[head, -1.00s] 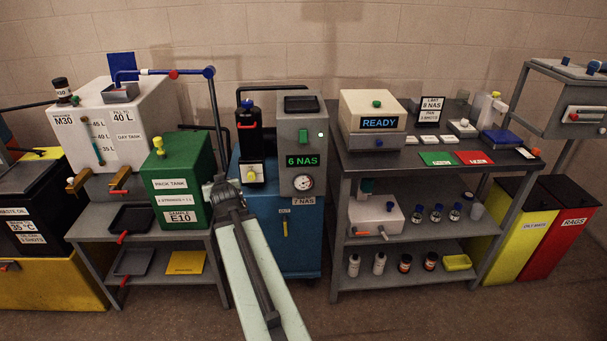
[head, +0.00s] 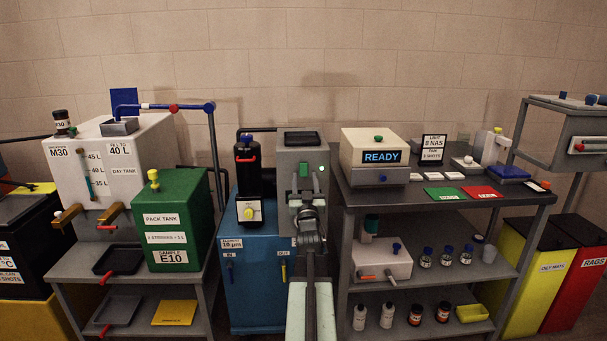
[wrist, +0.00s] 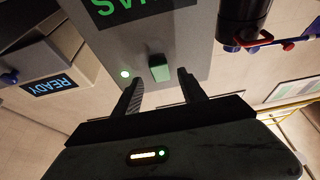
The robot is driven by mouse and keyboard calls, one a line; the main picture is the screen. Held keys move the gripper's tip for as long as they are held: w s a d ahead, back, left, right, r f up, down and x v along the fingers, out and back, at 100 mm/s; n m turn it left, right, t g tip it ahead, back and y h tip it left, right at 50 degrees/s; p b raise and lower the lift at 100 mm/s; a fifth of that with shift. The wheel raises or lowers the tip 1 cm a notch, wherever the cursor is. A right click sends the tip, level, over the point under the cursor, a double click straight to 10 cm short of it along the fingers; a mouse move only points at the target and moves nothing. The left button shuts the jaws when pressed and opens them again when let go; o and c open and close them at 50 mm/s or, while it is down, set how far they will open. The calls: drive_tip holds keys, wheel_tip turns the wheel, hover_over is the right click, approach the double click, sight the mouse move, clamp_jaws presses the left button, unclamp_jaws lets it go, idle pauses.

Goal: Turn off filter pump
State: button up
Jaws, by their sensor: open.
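The filter pump's grey control panel (head: 299,153) stands on a blue cabinet (head: 254,296). A small green rocker or button (head: 304,169) is on its face, with a lit green lamp (head: 321,168) to the right. In the upside-down wrist view, the green control (wrist: 159,68) stands out from the panel, with the lamp (wrist: 125,73) beside it. My gripper (wrist: 161,79) is open and empty, its two fingers pointing at the panel on either side of the control's line. Contact cannot be told.
A black filter housing (head: 248,170) with a red handle stands left of the panel. The green pack tank (head: 178,245) is further left. The READY instrument (head: 375,147) sits on the shelf unit at right, close to the panel.

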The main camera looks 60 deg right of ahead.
sight(304, 177)
drive_tip(key=x, duration=0.2)
drive_tip(key=shift+w+d+r, duration=0.1)
drive_tip(key=shift+d, duration=0.1)
clamp_jaws()
drive_tip(key=shift+w+d+f+h+b, duration=0.1)
drive_tip(key=shift+f+h+b, duration=0.2)
drive_tip(key=shift+f+b, duration=0.55)
drive_tip(key=t+h+b, duration=0.1)
drive_tip(key=b, duration=0.3)
drive_tip(key=shift+d+f, duration=0.15)
drive_tip(key=shift+f, duration=0.05)
drive_tip(key=t+h+b, duration=0.1)
drive_tip(key=b, duration=0.2)
drive_tip(key=shift+w+h, duration=0.1)
drive_tip(key=shift+h, duration=0.3)
drive_tip(key=shift+r+t+h+b, duration=0.3)
drive_tip(key=shift+t+b, duration=0.1)
drive_tip(key=shift+t, duration=0.1)
drive_tip(key=shift+r, duration=0.1)
